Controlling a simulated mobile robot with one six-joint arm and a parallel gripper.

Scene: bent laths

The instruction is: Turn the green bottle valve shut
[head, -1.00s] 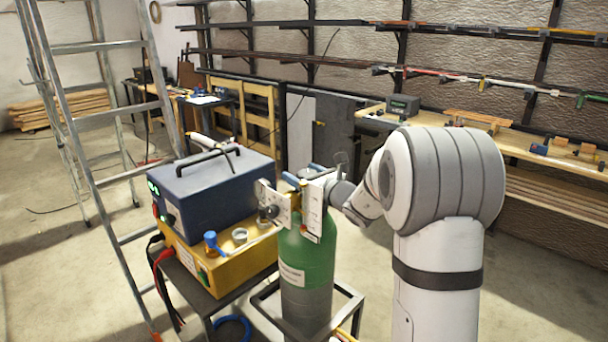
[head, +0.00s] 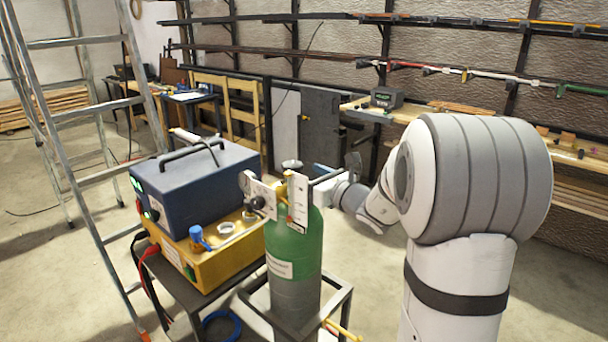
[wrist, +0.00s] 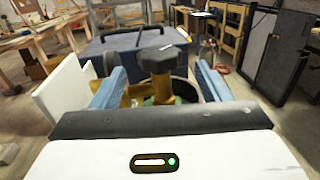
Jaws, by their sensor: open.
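The green bottle (head: 300,255) stands upright in a metal frame stand, with a grey lower part and a white label. Its valve has a dark grey knob (wrist: 160,60) on a brass stem (wrist: 162,88). The knob shows just above my gripper (head: 280,190) in the head view. In the wrist view, the blue fingers of my gripper (wrist: 162,76) are spread, one on each side of the valve, with visible gaps to the stem. Whether the fingers are level with the knob is hard to tell. White plates hide part of the bottle's top in the head view.
A dark blue box with a handle (head: 195,175) sits on a yellow unit (head: 205,255) close left of the bottle. A ladder (head: 85,175) stands further left. A workbench (head: 420,115) and wall racks run along the back. Open floor lies between.

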